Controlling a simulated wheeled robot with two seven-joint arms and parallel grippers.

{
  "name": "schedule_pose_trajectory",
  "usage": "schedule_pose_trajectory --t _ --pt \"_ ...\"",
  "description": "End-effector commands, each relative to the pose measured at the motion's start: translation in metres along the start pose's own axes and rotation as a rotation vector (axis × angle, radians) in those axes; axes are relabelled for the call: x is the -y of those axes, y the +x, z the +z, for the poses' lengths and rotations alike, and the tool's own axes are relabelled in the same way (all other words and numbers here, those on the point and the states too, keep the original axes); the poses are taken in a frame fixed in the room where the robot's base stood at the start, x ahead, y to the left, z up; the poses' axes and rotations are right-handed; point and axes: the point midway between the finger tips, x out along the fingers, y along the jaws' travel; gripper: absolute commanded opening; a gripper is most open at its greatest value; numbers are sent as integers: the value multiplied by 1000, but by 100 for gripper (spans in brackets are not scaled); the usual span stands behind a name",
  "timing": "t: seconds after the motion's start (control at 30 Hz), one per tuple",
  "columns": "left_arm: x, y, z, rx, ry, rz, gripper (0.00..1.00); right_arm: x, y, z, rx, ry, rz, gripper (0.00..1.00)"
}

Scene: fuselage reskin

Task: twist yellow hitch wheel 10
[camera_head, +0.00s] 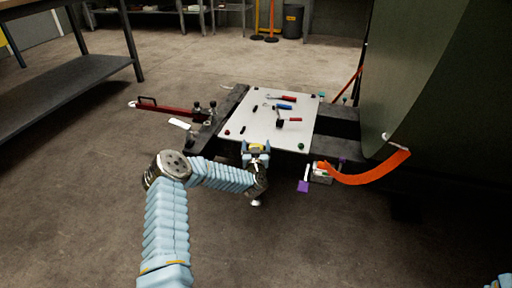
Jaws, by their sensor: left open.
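A small yellow piece (257,147), which looks like the yellow hitch wheel, shows at the front edge of the white-topped cart. My left gripper (256,148) is open, with a finger on either side of the yellow piece. I cannot tell whether the fingers touch it. The gripper and wrist hide what is below it. My right gripper is out of view; only a bit of my arm shows at the bottom right corner.
The white panel (247,125) carries several hand tools and coloured knobs. A red tow bar (165,108) reaches left from the cart. An orange strap (370,176) hangs by the large green fuselage (430,70) at right.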

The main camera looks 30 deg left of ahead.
Motion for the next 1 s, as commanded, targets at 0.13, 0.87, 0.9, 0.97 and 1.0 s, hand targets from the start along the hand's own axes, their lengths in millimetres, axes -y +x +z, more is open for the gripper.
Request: schedule_pose_trajectory --t 0.13,0.87,0.9,0.97,1.0 --pt "0 0 0 0 0 0 86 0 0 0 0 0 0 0" --pt "-1 0 -1 -3 0 -77 35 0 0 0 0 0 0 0" --pt "-1 0 -2 -3 0 -99 35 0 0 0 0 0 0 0" --pt "-1 0 -2 -4 0 -137 35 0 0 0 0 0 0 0" --pt "-1 0 -2 -5 -1 -167 35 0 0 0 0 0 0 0"
